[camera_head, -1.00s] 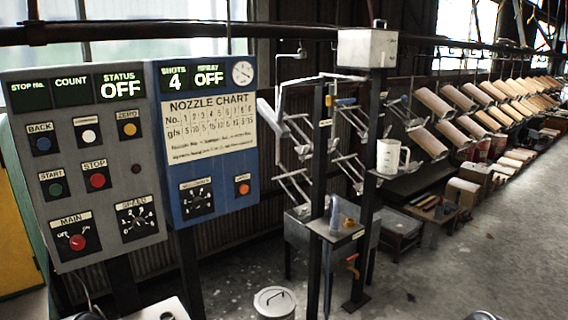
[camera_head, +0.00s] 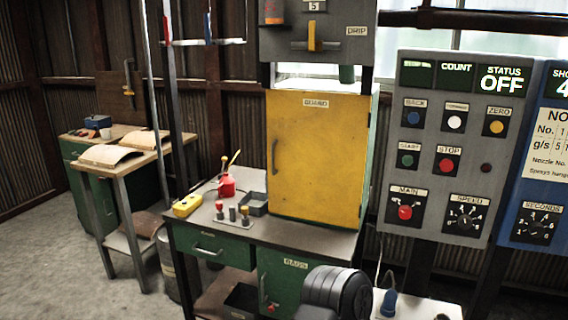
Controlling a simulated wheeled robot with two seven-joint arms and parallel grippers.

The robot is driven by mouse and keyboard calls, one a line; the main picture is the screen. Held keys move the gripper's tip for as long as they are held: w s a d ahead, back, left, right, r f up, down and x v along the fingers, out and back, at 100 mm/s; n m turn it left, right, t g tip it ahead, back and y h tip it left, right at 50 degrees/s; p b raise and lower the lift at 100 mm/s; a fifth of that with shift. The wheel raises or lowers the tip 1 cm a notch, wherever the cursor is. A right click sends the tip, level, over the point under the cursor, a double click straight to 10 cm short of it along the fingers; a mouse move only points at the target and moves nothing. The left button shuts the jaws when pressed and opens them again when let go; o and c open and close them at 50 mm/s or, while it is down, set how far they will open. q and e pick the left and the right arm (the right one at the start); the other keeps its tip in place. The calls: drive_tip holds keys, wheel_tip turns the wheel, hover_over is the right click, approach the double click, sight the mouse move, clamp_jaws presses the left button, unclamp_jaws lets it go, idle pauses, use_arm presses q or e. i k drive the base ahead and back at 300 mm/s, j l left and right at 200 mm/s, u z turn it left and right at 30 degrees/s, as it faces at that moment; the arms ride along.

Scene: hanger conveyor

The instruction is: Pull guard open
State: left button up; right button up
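The guard (camera_head: 322,165) is a yellow door panel labelled GUARD. It stands upright on the green workbench (camera_head: 232,238), left of the grey control panel. It looks closed. Its dark vertical handle (camera_head: 275,157) is on the left edge, with nothing touching it. What is behind the panel is hidden. Neither of my grippers is in view.
On the bench left of the guard are a yellow box (camera_head: 187,205), a red oil can (camera_head: 226,186) and a small grey tray (camera_head: 254,204). The grey control panel (camera_head: 440,215) shows STATUS OFF. A side table (camera_head: 140,167) with open books stands left; floor is clear at lower left.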

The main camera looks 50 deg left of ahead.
sight(318, 141)
drive_tip(key=u, duration=1.5)
